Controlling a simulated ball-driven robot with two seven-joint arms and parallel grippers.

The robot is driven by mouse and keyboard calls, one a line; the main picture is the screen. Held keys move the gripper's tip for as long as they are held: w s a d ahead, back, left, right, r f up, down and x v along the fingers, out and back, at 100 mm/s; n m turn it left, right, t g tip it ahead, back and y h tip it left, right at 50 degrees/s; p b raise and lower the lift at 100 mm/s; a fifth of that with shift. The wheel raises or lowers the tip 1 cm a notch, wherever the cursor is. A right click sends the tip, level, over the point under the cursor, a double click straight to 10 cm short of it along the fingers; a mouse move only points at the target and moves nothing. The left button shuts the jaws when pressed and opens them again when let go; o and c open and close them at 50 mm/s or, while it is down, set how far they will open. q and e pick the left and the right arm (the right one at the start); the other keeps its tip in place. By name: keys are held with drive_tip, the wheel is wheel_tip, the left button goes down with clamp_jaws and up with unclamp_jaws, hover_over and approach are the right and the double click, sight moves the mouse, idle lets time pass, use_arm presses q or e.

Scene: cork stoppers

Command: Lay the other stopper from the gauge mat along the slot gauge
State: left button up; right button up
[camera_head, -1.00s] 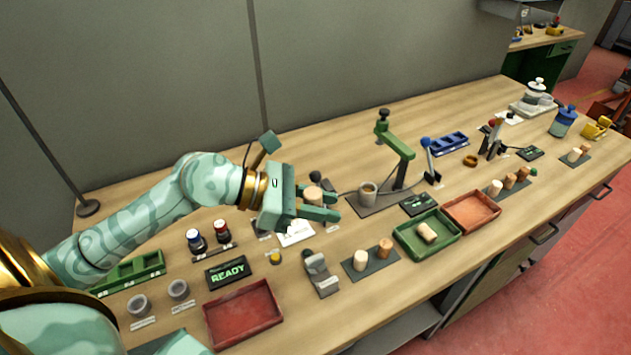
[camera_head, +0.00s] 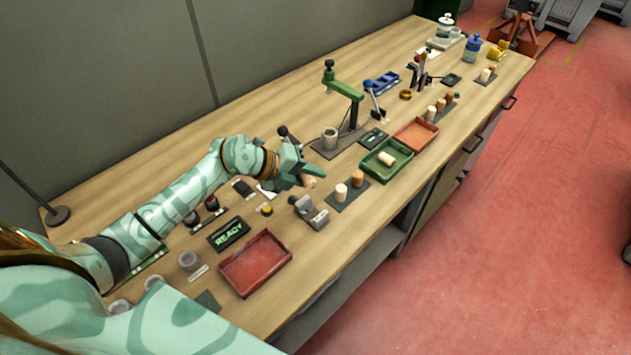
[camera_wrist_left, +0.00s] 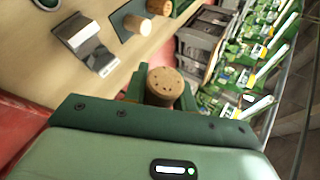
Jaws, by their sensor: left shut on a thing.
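My left gripper (camera_head: 298,178) is shut on a cork stopper (camera_head: 309,182). In the left wrist view the brown, speckled end of this stopper (camera_wrist_left: 164,84) shows between the fingers. The gripper is above the bench, just behind the grey metal slot gauge (camera_head: 311,214) and left of a dark mat (camera_head: 346,202). The gauge also shows in the wrist view (camera_wrist_left: 88,45), apart from the held stopper, and its trough looks empty. A pale stopper (camera_head: 341,192) and a browner one (camera_head: 357,178) stand upright on the dark mat. My right gripper is not in view.
A red tray (camera_head: 256,264) lies left of the gauge. A green tray (camera_head: 386,160) with a pale stopper lying in it and an orange tray (camera_head: 416,134) lie to the right. A green-armed stand (camera_head: 345,88) rises behind. The bench's front edge is close to the gauge.

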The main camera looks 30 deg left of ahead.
use_arm(q)
drive_tip(key=f+n+b, duration=0.1)
drive_tip(key=f+b, duration=0.1)
drive_tip(key=f, duration=0.1)
drive_tip(key=d+f+n+b, duration=0.1)
drive_tip(key=f+b, duration=0.1)
drive_tip(key=f, duration=0.1)
drive_tip(key=f+n+t+b, duration=0.1)
drive_tip(key=f+n+b, duration=0.1)
drive_tip(key=f, duration=0.2)
drive_tip(key=shift+w+d, duration=0.15)
drive_tip(key=shift+w, duration=0.15)
drive_tip(key=shift+h, duration=0.3)
drive_tip(key=shift+s+f+p, duration=0.15)
drive_tip(key=shift+f+p, duration=0.05)
drive_tip(key=shift+p, duration=0.65)
idle(1.4)
